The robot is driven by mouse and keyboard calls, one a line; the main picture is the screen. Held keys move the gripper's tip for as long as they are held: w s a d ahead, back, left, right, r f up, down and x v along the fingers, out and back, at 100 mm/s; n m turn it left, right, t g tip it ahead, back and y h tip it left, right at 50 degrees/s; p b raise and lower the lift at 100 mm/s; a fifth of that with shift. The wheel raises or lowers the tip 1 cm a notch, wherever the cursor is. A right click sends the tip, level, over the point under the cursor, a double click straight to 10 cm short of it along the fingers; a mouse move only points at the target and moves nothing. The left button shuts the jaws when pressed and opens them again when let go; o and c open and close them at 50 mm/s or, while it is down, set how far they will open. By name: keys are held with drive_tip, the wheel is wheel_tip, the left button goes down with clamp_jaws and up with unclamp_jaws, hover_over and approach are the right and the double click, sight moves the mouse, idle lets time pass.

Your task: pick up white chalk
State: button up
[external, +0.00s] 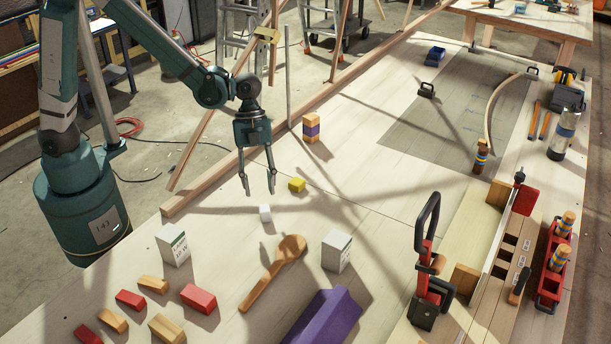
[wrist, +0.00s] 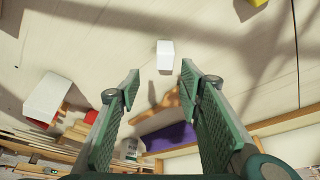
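A small white block, which looks like the white chalk (external: 265,213), stands on the pale wooden table. In the wrist view the white chalk (wrist: 165,55) lies beyond the fingertips, roughly centred between them. My gripper (external: 258,190) is above the table, pointing down, a little above and to the left of the chalk in the external view. In the wrist view my gripper (wrist: 160,75) has its two green fingers spread apart with nothing between them. The chalk is not touched by the fingers.
A yellow block (external: 297,185) lies close to the chalk. A wooden spoon (external: 270,275), two white boxes (external: 173,245) (external: 337,251) and a purple block (external: 325,318) lie nearer the camera. Red and wooden blocks are at lower left.

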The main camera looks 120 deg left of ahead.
sight(265, 207)
drive_tip(key=shift+a+f, duration=0.55)
drive_tip(key=shift+a, duration=0.05)
drive_tip(key=shift+f, duration=0.1)
drive_tip(key=shift+x, duration=1.2)
drive_tip(key=shift+w+d+f, duration=0.1)
drive_tip(key=shift+b+x, duration=0.3)
drive_tip(key=shift+x, duration=2.15)
drive_tip(key=shift+c, duration=0.5)
drive_tip(key=c, duration=0.9)
